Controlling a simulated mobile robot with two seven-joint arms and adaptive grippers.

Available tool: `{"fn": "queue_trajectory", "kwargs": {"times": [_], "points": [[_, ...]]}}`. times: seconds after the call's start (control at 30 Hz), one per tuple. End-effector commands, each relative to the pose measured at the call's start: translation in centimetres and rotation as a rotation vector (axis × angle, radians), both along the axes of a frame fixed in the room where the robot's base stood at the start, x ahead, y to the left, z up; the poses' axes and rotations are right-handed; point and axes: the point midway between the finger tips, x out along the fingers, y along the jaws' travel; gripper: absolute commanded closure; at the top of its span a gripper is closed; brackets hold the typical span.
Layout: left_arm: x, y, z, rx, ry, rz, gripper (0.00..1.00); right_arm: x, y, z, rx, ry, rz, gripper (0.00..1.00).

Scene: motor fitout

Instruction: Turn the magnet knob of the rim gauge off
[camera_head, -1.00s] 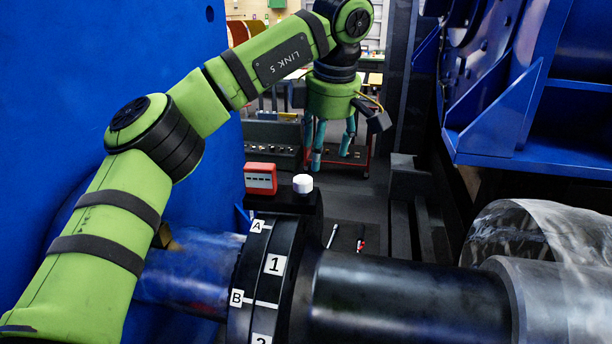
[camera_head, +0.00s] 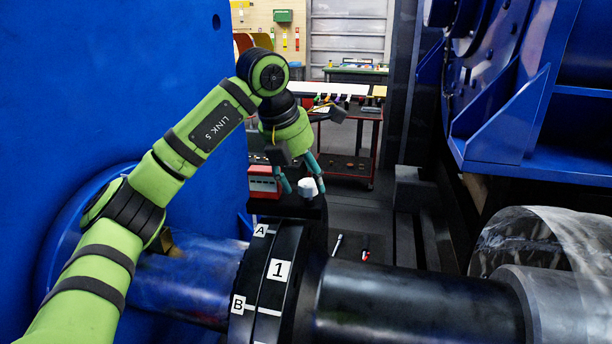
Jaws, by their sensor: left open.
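The white round magnet knob (camera_head: 307,189) stands on the right part of that base. My left gripper (camera_head: 303,184) points down with its teal fingers open. One finger shows left of the knob and the other at its upper right. I cannot tell whether either finger touches it. My right gripper is not in view.
The coupling rim (camera_head: 278,270) carries labels A, B and 1. A dark shaft (camera_head: 410,305) runs right from it. A blue housing wall (camera_head: 130,90) stands at left, blue machinery (camera_head: 500,110) at right. Two small tools (camera_head: 338,244) lie beyond the shaft. A red cart (camera_head: 352,166) stands behind.

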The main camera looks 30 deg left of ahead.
Motion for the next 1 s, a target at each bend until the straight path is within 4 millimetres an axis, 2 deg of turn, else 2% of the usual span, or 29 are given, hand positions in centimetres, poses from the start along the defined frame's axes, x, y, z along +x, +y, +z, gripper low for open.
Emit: {"fn": "queue_trajectory", "kwargs": {"times": [0.17,0.43,0.47,0.5,0.57,0.6,0.77,1.0], "points": [[0.5,-0.1,-1.2,0.001,0.001,-0.001,0.38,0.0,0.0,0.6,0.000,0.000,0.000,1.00],[0.5,-0.2,-1.4,0.001,0.000,-0.001,0.38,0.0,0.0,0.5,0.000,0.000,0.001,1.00],[0.5,-0.2,-1.4,0.001,0.000,-0.001,0.50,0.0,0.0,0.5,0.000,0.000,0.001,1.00],[0.5,-0.2,-1.4,0.001,0.000,-0.001,0.66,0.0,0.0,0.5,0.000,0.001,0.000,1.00],[0.5,-0.2,-1.4,0.001,0.000,-0.001,0.90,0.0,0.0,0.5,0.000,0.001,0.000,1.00],[0.5,-0.2,-1.4,0.000,0.000,-0.001,0.93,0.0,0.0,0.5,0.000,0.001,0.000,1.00],[0.5,-0.2,-1.4,0.001,0.001,0.006,0.93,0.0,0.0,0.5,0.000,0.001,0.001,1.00],[0.5,-0.3,-1.5,0.000,-0.001,0.181,0.93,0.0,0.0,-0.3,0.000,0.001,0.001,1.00]]}}
